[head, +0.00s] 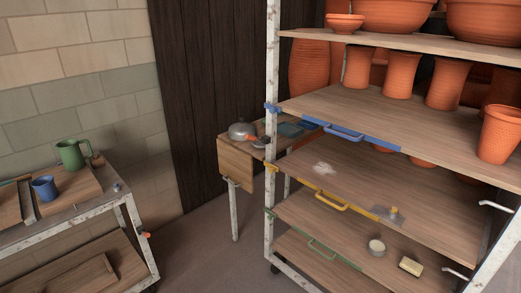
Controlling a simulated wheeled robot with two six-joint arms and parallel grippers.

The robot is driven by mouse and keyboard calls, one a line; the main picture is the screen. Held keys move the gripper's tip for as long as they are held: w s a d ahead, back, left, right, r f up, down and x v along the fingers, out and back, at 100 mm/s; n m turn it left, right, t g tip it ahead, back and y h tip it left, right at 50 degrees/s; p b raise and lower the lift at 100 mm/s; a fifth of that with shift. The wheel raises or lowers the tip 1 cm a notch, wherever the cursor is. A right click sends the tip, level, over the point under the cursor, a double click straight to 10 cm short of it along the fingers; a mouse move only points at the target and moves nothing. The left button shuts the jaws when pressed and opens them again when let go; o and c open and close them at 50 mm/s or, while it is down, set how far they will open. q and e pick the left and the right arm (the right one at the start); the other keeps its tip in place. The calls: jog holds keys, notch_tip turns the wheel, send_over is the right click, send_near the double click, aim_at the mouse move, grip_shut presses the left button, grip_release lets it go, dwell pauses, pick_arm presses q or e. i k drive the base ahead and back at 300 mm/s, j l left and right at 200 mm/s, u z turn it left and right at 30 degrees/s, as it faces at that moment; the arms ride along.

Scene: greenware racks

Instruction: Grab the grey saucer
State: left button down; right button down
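I cannot make out a grey saucer for certain in the head view. A grey rounded object (240,131) sits on the small wooden table at the back, beside the rack; it is too small to tell what it is. A flat greyish piece with a knob (392,216) lies at the front of the yellow-edged shelf. Neither of my grippers is in view.
A rack with wooden shelves (350,108) fills the right; terracotta pots (402,75) stand on its upper shelves. A lower shelf holds a small pale pot (376,248) and a yellowish block (411,266). A cart at left holds a green jug (71,154) and blue mug (45,189). Floor between is clear.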

aim_at(259, 145)
jog(key=i+z, duration=0.15)
jog(key=i, duration=0.4)
jog(key=i+j+z, duration=0.2)
jog(key=i, duration=0.3)
